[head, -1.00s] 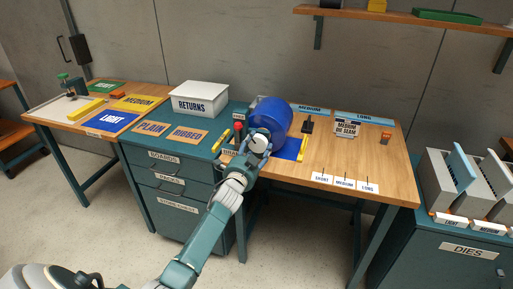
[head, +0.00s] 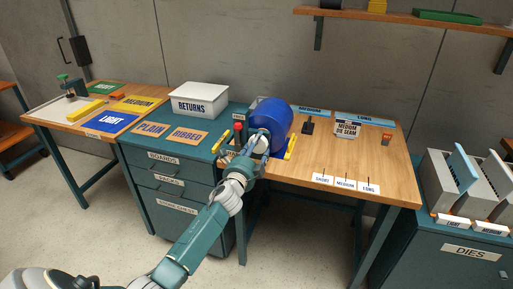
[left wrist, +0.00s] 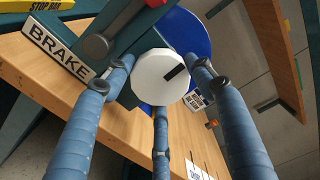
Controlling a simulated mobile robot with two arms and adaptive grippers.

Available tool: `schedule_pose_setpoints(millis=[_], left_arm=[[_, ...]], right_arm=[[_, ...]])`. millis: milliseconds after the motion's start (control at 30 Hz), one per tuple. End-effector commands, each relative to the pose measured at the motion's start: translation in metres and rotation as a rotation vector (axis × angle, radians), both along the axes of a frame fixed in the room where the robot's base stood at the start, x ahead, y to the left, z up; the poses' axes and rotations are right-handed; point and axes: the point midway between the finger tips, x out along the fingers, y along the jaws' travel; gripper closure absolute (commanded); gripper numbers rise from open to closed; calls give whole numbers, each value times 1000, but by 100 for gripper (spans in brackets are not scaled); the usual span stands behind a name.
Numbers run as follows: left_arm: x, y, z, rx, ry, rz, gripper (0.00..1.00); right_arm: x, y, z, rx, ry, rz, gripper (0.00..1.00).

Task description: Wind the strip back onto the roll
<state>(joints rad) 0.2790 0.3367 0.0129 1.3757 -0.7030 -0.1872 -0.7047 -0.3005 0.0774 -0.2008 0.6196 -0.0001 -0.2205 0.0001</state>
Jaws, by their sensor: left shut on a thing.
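The blue roll (head: 271,116) stands at the left end of the wooden bench, against a teal stand; its blue face also shows in the left wrist view (left wrist: 187,35). A white round knob (left wrist: 160,77) with a dark slot sits in front of the roll. My left gripper (head: 260,142) is shut on this knob, its fingers around the rim. In the head view the gripper hides part of the roll's lower front. I see no loose blue strip lying on the bench now. My right gripper is not in view.
A BRAKE label (left wrist: 58,48) and a yellow stop bar (left wrist: 50,4) are beside the gripper. A yellow bar (head: 291,147) lies right of the roll. A black-handled tool (head: 308,125) stands farther right. The white RETURNS box (head: 199,99) is to the left.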

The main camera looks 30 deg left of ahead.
Motion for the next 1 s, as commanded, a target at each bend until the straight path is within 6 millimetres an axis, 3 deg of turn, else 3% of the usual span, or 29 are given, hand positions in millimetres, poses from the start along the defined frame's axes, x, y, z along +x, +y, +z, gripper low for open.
schedule_pose_setpoints(millis=[433, 467, 533, 867, 1000], left_arm=[[0, -1, 1, 8, 0, -2, 92], [0, -1, 1, 8, 0, -2, 39], [0, -1, 1, 8, 0, -2, 26], [-2, -1, 0, 7, 2, -1, 26], [-16, -4, -1, 9, 2, -2, 26]], right_arm=[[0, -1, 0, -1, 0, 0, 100], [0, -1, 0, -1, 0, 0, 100], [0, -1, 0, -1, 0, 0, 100], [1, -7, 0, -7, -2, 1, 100], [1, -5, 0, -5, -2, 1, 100]])
